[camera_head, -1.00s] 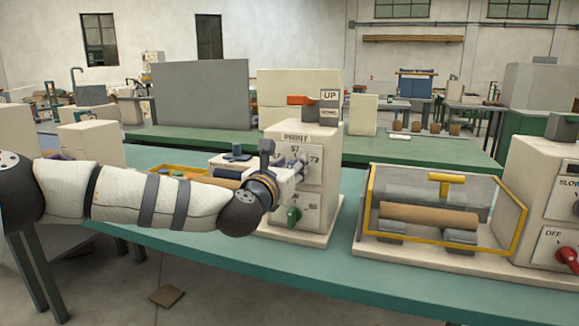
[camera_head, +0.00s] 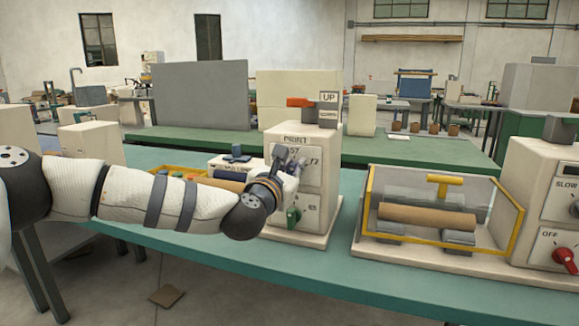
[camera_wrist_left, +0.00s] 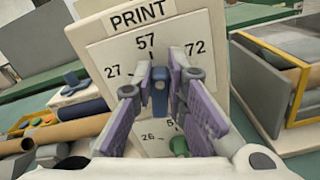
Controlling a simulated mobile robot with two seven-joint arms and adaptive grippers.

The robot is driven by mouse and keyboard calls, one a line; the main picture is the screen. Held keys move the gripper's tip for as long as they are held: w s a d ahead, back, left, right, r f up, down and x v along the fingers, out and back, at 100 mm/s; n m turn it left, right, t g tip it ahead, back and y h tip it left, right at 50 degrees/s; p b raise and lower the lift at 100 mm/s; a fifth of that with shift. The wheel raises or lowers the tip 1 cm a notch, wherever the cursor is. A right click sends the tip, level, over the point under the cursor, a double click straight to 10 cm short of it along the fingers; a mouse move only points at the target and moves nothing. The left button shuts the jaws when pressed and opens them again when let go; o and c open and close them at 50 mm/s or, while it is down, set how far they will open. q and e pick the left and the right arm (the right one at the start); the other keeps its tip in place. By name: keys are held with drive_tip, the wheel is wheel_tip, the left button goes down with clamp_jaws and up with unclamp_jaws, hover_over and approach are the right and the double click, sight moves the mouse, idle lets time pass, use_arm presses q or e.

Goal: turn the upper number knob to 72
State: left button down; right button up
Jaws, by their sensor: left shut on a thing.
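The upper number knob (camera_wrist_left: 159,92) is a blue bar on the white PRINT plate (camera_wrist_left: 118,48), under the numbers 27, 57 and 72. In the left wrist view it stands about upright, its upper end towards 57. My left gripper (camera_wrist_left: 160,80) has its two purple-padded fingers on either side of the knob and is shut on it. In the head view my left gripper (camera_head: 290,168) is at the front of the cream PRINT box (camera_head: 276,132) and hides the knob. My right gripper is in neither view.
A green lower knob (camera_head: 293,216) sits just below, with its own number scale. A yellow-framed clear guard (camera_head: 368,205) over a brown roll stands to the right. A tray with coloured pieces (camera_head: 168,171) lies behind my left arm.

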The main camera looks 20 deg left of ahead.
use_arm(q)
drive_tip(key=shift+d+f+m+p, duration=0.15)
drive_tip(key=shift+d+m+p, duration=0.1)
drive_tip(key=shift+m, duration=1.2)
drive_tip(key=shift+d+f+m+p, duration=0.15)
drive_tip(key=shift+m+p, duration=0.15)
drive_tip(key=shift+m, duration=1.1)
drive_tip(key=shift+d+f+m+p, duration=0.15)
drive_tip(key=shift+d+m+p, duration=0.1)
drive_tip(key=shift+m, duration=1.2)
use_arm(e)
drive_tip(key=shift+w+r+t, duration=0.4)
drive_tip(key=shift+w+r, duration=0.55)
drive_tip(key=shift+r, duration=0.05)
use_arm(q)
drive_tip(key=shift+f, duration=0.1)
drive_tip(key=c, duration=1.6)
unclamp_jaws()
drive_tip(key=s, duration=1.2)
drive_tip(key=shift+a, duration=0.25)
